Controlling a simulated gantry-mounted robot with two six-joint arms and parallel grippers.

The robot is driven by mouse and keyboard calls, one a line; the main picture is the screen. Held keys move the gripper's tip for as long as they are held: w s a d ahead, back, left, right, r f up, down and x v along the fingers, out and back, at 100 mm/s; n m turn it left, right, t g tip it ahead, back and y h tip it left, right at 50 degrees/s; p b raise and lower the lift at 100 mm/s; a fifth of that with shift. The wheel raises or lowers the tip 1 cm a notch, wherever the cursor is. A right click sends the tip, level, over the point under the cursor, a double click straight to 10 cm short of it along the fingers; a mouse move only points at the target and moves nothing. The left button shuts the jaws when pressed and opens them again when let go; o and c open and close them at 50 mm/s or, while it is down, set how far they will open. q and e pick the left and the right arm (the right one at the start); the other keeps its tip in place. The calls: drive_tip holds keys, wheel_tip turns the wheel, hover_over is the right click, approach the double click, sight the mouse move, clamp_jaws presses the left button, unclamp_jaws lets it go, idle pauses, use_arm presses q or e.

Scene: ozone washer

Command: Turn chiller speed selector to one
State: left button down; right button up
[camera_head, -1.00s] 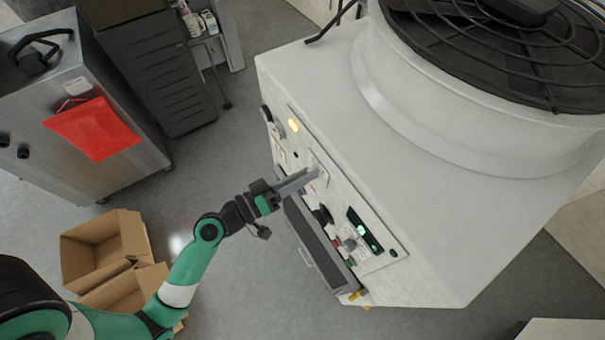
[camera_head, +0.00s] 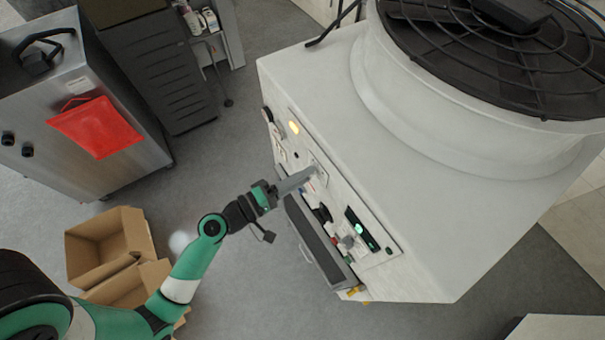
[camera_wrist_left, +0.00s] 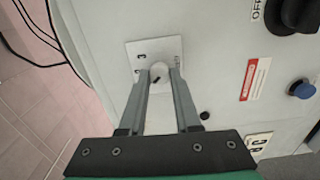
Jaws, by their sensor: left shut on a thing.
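The chiller (camera_head: 420,200) is a large white cabinet with a control panel on its left face. Its speed selector (camera_wrist_left: 159,73) is a small round pale knob with a dark mark on a light plate (camera_wrist_left: 138,55) in the left wrist view; numerals show on the plate's left side. My left gripper (camera_wrist_left: 160,78) has its two grey fingers on either side of the knob, shut on it. In the head view the left gripper (camera_head: 306,176) reaches the panel from the left, and its fingertips hide the knob. My right gripper is not in view.
A black rotary switch (camera_wrist_left: 298,14) and a blue button (camera_wrist_left: 300,89) sit right of the plate. An open grey drawer or tray (camera_head: 316,240) juts out below the panel. Cardboard boxes (camera_head: 110,245) stand on the floor at left. A steel cabinet (camera_head: 75,110) stands behind them.

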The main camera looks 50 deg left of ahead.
use_arm(q)
drive_tip(key=shift+n, duration=0.4)
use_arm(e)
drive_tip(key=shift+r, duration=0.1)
use_arm(q)
drive_tip(key=c, duration=0.6)
unclamp_jaws()
